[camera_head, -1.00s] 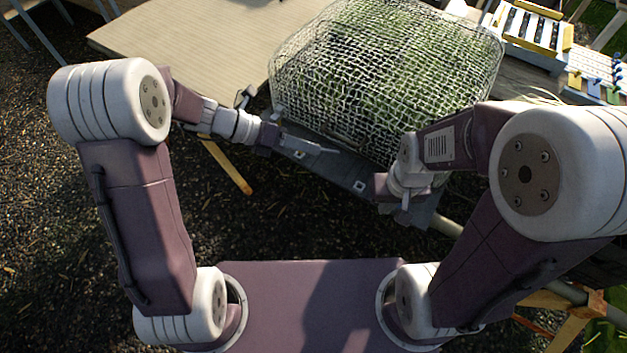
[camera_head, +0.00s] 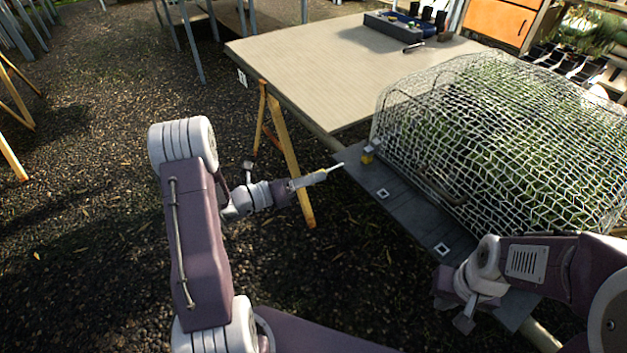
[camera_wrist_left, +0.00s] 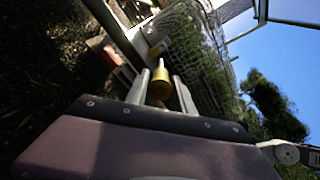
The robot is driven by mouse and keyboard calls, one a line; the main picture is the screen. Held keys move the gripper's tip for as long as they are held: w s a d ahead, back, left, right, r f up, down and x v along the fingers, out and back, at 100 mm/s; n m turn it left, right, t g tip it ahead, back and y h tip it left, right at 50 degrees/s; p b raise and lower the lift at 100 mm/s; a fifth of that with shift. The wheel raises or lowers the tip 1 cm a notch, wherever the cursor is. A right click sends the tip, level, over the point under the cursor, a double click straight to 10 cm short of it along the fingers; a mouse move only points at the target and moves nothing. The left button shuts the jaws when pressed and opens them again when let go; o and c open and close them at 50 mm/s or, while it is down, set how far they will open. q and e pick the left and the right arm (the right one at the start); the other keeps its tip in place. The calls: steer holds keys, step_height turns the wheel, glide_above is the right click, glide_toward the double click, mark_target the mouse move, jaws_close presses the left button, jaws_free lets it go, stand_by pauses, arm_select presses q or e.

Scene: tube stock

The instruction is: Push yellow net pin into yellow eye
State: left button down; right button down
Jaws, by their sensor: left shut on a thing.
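My left gripper (camera_head: 322,176) is shut on the yellow net pin. In the left wrist view the pin's yellow head (camera_wrist_left: 160,84) sits between the two fingers. In the head view a thin pale tip sticks out to the right of the gripper. The yellow eye (camera_head: 367,158) is a small yellow block at the near left corner of the netted bed, a short gap right of the tip. A yellow spot past the pin in the left wrist view (camera_wrist_left: 155,50) looks like this eye. My right gripper (camera_head: 464,318) is near the bed's front edge; its fingers are unclear.
A white net (camera_head: 480,130) domes over green plants on a grey base (camera_head: 410,210) with small white square markers. A bare beige tabletop (camera_head: 310,75) lies behind, with a dark tray (camera_head: 395,25) on it. A wooden trestle leg (camera_head: 290,160) stands behind my left gripper.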

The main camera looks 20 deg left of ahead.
mark_target(341, 164)
arm_select(q)
steer(key=x, duration=0.6)
steer(key=shift+w+a+r+b, duration=0.1)
steer(key=shift+w+r+b, duration=0.1)
steer(key=shift+r+b, duration=0.1)
steer(key=shift+w+d, duration=0.4)
steer(key=shift+w, duration=0.15)
steer(key=shift+s+a+f, duration=0.1)
steer(key=shift+s, duration=0.05)
steer(key=shift+w+p, duration=0.2)
steer(key=shift+p, duration=0.25)
stand_by(0.4)
steer(key=shift+x, duration=0.95)
stand_by(0.7)
steer(key=shift+x, duration=2.1)
